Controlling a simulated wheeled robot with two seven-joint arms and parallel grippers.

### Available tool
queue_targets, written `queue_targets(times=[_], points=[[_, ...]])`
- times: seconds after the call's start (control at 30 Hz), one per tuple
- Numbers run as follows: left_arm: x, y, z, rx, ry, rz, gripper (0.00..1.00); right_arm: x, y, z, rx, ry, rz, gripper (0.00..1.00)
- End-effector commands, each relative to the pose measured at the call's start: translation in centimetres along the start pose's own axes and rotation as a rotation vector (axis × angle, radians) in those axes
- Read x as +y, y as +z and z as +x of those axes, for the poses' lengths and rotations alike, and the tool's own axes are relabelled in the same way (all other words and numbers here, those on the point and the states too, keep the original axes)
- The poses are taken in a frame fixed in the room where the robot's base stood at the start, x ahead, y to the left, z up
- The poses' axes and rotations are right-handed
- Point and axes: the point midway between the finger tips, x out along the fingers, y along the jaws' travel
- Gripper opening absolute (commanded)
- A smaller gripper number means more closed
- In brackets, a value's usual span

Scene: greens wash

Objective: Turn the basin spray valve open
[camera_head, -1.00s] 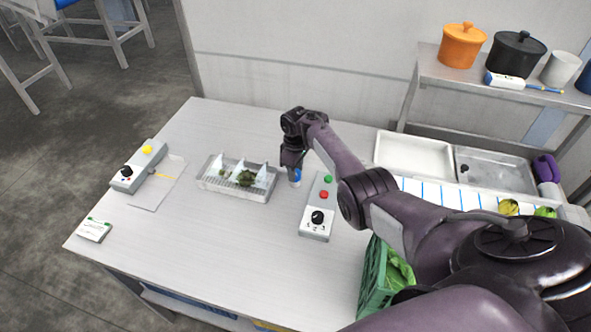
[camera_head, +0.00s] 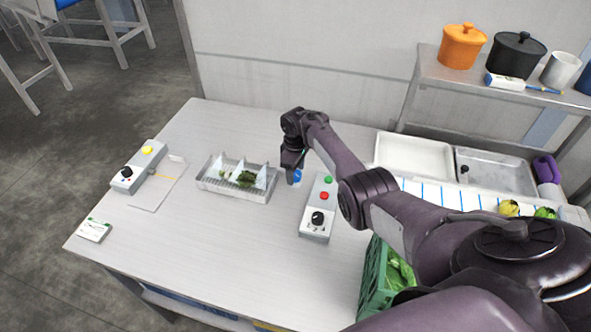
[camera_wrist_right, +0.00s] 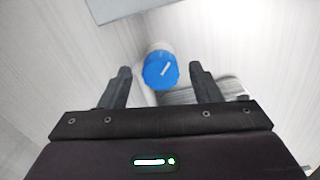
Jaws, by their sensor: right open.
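The spray valve shows as a blue round knob (camera_head: 297,176) on the bench, right of the basin (camera_head: 236,195). In the right wrist view the blue knob (camera_wrist_right: 160,70) has a white mark on its top and a pale base. My right gripper (camera_head: 292,168) is over the knob, partly hiding it. In the wrist view its two fingers (camera_wrist_right: 160,78) are apart, one on each side of the knob, with gaps showing between. The basin is a shallow grey tray with white dividers and leafy greens (camera_head: 246,179). My left gripper is not in view.
A control box (camera_head: 318,213) with a black dial and red and green buttons stands just right of the knob. Another box (camera_head: 140,167) is at left. A green crate (camera_head: 374,278) is at the front right. My right arm crosses the bench's right side.

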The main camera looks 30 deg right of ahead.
Motion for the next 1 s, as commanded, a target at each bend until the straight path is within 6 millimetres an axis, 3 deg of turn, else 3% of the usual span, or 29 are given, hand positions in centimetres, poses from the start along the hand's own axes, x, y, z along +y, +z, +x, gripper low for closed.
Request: queue_targets(times=[0.13,0.5,1.0], points=[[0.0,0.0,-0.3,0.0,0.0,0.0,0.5,0.0,-0.1,-1.2,0.003,0.0,0.001,0.57],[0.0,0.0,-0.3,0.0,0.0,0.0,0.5,0.0,-0.1,-6.9,0.003,0.001,-0.001,0.57],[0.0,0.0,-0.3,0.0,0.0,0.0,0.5,0.0,0.0,-7.8,0.001,0.001,0.0,0.57]])
